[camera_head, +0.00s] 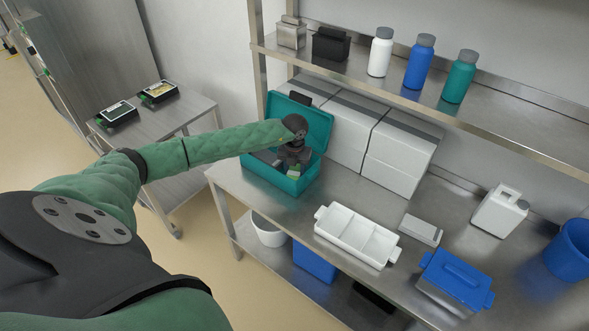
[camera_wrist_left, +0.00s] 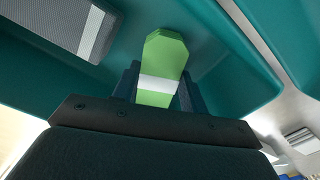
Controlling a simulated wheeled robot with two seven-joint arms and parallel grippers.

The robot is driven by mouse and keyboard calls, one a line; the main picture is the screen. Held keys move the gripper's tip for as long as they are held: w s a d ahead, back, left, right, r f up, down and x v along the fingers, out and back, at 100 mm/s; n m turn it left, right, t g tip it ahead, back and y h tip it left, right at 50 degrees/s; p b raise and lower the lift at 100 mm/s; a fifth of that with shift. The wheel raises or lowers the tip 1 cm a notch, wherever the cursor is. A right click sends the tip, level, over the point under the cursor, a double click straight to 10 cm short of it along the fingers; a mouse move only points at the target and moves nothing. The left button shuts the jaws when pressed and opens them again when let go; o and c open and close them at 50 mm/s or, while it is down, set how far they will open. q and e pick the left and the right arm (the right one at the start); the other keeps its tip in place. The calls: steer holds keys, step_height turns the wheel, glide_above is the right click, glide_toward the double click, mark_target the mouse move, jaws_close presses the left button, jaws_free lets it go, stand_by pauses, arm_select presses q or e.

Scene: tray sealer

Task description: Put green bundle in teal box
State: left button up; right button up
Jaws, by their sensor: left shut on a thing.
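The teal box (camera_head: 318,131) stands open on the left end of the steel table, its lid raised at the back. My left gripper (camera_head: 287,168) reaches down into it. The green bundle (camera_wrist_left: 166,52), green with a white band, is held between the left fingers (camera_wrist_left: 160,85) in the left wrist view. Teal walls (camera_wrist_left: 225,45) of the box surround it there. My right gripper is not in view.
A grey ribbed item (camera_wrist_left: 65,22) lies inside the teal box. White boxes (camera_head: 395,150) stand behind it. A white divided tray (camera_head: 322,240) and a blue-lidded container (camera_head: 455,275) stand to the right. A shelf (camera_head: 500,105) with bottles hangs above.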

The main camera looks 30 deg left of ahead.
mark_target(295, 171)
arm_select(q)
steer(key=shift+f, duration=0.1)
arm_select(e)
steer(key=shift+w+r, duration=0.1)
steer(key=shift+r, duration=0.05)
arm_select(q)
steer(key=o, duration=1)
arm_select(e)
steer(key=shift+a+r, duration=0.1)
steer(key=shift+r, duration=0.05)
arm_select(q)
steer(key=shift+r, duration=0.3)
step_height(295, 171, up, 4)
steer(key=shift+r+b, duration=0.15)
steer(key=shift+b, duration=0.85)
step_height(295, 171, up, 7)
steer(key=shift+r+b, duration=0.2)
steer(key=shift+b, duration=0.9)
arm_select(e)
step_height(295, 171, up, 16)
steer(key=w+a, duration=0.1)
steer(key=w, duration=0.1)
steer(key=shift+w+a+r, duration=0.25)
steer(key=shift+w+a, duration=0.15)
